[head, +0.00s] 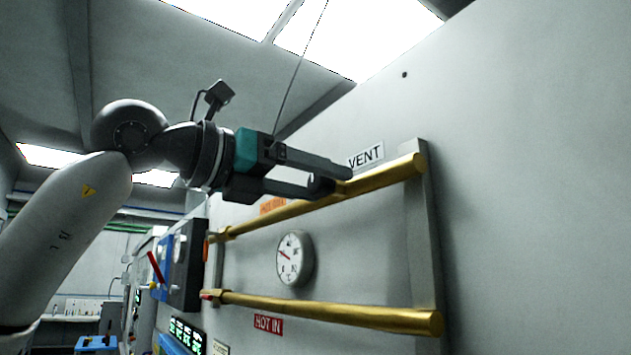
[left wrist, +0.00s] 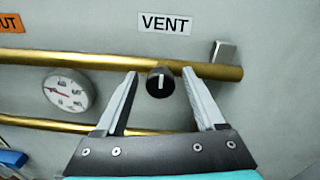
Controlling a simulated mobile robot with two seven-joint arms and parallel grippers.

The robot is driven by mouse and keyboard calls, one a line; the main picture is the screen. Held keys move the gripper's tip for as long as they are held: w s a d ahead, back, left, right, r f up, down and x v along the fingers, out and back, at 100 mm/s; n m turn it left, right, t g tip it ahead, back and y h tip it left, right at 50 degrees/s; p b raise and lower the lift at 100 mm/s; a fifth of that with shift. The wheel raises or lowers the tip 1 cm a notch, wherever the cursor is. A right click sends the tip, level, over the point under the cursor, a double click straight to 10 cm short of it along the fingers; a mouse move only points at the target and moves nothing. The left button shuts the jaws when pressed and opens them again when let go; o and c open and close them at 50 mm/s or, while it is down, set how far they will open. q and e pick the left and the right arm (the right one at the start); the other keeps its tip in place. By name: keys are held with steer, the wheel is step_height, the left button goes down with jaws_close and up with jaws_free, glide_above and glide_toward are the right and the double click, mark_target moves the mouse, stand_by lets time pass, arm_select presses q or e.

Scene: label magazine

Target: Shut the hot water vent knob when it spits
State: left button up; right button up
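The vent knob (left wrist: 160,82) is small, round and black, with a white pointer line standing nearly upright in the left wrist view. It sits at the upper brass pipe (left wrist: 60,60), below the VENT label (left wrist: 165,23). My left gripper (left wrist: 159,76) is open, its fingers on either side of the knob with a visible gap on each side. In the head view my left gripper (head: 335,181) reaches from the left to the upper pipe (head: 392,174), just beside the VENT label (head: 366,156), and its fingers partly hide the knob. No water or spray shows. My right gripper is not in view.
A round dial gauge (head: 295,258) is on the wall between the upper pipe and a lower brass pipe (head: 350,314). A red HOT IN label (head: 268,324) is below. A grey upright bracket (head: 422,230) stands at the pipes' right end. Dark and blue boxes (head: 186,262) are further left.

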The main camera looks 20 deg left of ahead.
arm_select(q)
steer(key=shift+s+a, duration=0.3)
steer(key=shift+s, duration=0.1)
steer(key=b+v, duration=0.3)
steer(key=v, duration=1.1)
steer(key=shift+a, duration=0.1)
